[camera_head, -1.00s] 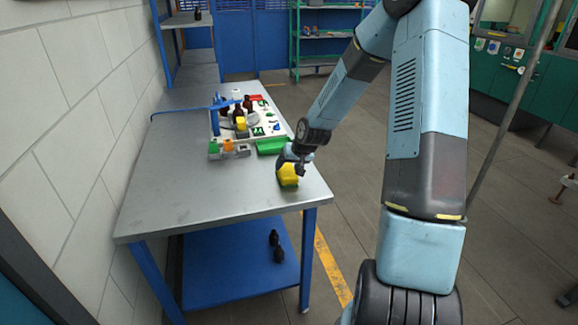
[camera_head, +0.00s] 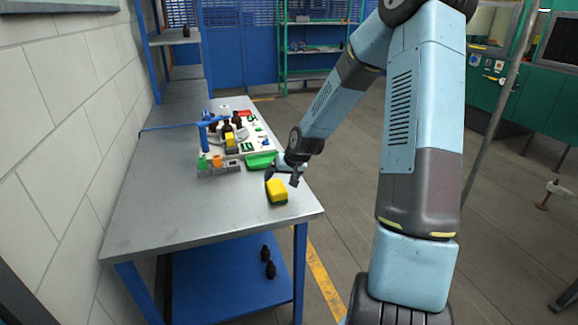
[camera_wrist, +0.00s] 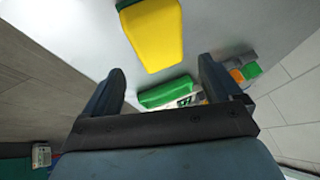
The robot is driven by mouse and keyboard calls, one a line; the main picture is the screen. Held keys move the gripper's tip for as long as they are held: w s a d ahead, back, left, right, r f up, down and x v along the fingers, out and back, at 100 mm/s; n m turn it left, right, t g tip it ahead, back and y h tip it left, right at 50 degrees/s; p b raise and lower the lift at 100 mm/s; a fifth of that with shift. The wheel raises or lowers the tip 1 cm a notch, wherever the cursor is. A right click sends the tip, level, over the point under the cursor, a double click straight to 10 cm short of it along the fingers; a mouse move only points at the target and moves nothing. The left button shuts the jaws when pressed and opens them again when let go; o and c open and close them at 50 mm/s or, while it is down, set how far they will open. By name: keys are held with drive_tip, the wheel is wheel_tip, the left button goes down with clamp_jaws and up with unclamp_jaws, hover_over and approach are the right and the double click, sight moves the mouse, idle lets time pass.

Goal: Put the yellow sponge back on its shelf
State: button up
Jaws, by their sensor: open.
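The yellow sponge (camera_head: 277,190) with a dark green underside lies on the grey metal table (camera_head: 165,215) near its right edge. In the wrist view the sponge (camera_wrist: 154,36) is at the top, beyond my fingertips and apart from them. My gripper (camera_head: 283,176) is just behind the sponge, above the table. In the wrist view my gripper (camera_wrist: 158,75) has its two dark fingers wide apart with nothing between them. A blue lower shelf (camera_head: 215,290) is under the table. I cannot tell which shelf is the sponge's own.
A green tray (camera_head: 261,161) and a white board (camera_head: 263,145) with bottles and small parts lie behind the sponge. Small coloured blocks (camera_head: 218,163) stand to their left. A green shelf rack (camera_head: 312,48) stands far back. The table's front is clear.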

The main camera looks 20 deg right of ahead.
drive_tip(key=s+r+h, duration=0.1)
drive_tip(key=s+r, duration=1.3)
drive_tip(key=s, duration=0.4)
drive_tip(key=s+r+h, duration=0.1)
drive_tip(key=s+r, duration=1.3)
drive_tip(key=s, duration=0.4)
drive_tip(key=shift+a+r+n+h, duration=0.25)
drive_tip(key=shift+a+n+h, duration=0.05)
drive_tip(key=shift+a+n, duration=0.15)
drive_tip(key=shift+o, duration=0.4)
drive_tip(key=shift+w, duration=0.1)
